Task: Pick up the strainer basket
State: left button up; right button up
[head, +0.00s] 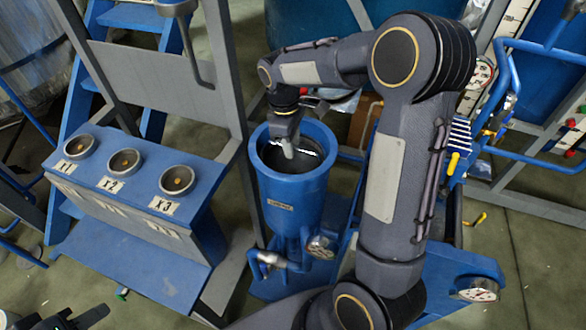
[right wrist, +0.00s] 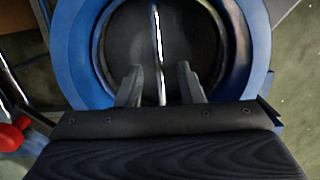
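The strainer basket (head: 272,157) sits inside the round mouth of the blue vessel (head: 290,203). In the right wrist view the basket (right wrist: 122,40) is a dark round bowl with a thin bright handle bar (right wrist: 158,40) across its middle. My right gripper (head: 290,153) points down into the vessel mouth. In the right wrist view its fingers (right wrist: 160,84) are apart, one on each side of the handle bar, with gaps visible.
A blue stand (head: 140,205) with three round holders marked X1, X2 and X3 is left of the vessel. A gauge (head: 320,247) and piping stick out low on the vessel. A grey frame (head: 232,100) rises behind. Blue racks (head: 540,165) stand at the right.

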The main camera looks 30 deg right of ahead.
jog(key=shift+f, duration=0.2)
dwell(0.3)
grip_shut()
jog(key=shift+r, duration=0.1)
dwell(1.2)
